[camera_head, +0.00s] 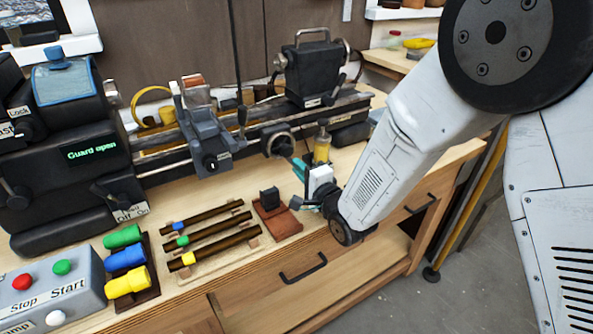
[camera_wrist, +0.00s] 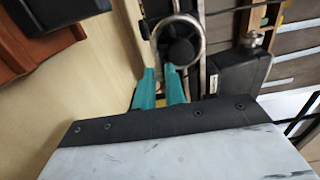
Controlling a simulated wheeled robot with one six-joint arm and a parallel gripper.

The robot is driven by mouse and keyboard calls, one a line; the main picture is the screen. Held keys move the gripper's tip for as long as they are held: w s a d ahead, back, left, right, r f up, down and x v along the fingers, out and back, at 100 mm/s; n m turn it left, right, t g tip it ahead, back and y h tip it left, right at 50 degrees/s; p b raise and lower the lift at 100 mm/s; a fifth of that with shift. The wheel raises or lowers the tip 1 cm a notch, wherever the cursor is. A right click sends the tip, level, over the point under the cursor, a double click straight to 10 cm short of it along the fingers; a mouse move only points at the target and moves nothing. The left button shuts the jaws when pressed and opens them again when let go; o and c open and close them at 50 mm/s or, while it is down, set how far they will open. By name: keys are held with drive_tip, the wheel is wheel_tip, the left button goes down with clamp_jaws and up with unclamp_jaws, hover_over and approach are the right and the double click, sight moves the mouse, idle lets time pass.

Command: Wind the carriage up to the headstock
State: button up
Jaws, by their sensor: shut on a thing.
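The lathe's dark headstock (camera_head: 60,165) stands at the left, its display reading "Guard open". The grey carriage (camera_head: 208,140) sits on the bed to the right of the headstock, with a stretch of bare rails between them. A round handwheel (camera_head: 277,141) is on the lathe's front, to the right of the carriage. My gripper (camera_head: 297,166) has its teal fingers at the handwheel's lower right. In the wrist view the fingers (camera_wrist: 161,80) reach the rim of the handwheel (camera_wrist: 180,45) and are shut on it; the exact contact is partly hidden.
The tailstock (camera_head: 313,72) stands on the bed at the right. An oil bottle (camera_head: 322,147) is close to my gripper. A small red-brown block stand (camera_head: 277,220), several dark rods (camera_head: 212,232) and coloured handles (camera_head: 126,258) lie in front. A button box (camera_head: 45,295) is at front left.

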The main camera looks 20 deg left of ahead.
drive_tip(key=shift+w+d+r, duration=0.15)
drive_tip(key=shift+w+d, duration=0.3)
drive_tip(key=shift+w+d+r, duration=0.2)
drive_tip(key=shift+w+r, duration=0.1)
drive_tip(key=shift+r, duration=0.15)
drive_tip(key=shift+s+a+r, duration=0.2)
drive_tip(key=shift+s+r, duration=0.05)
drive_tip(key=shift+r, duration=0.65)
drive_tip(key=shift+s+a+r, duration=0.2)
drive_tip(key=shift+r, duration=0.7)
drive_tip(key=shift+s+a+r, duration=0.2)
drive_tip(key=shift+s+r, duration=0.05)
drive_tip(key=shift+r, duration=0.65)
drive_tip(key=shift+o, duration=0.7)
drive_tip(key=shift+s+a+r, duration=0.1)
drive_tip(key=shift+s+a, duration=0.65)
drive_tip(key=shift+a, duration=0.1)
drive_tip(key=shift+s+a+f, duration=0.35)
drive_tip(key=shift+s+f, duration=0.15)
drive_tip(key=shift+s, duration=0.1)
drive_tip(key=shift+c, duration=0.7)
drive_tip(key=shift+f, duration=0.1)
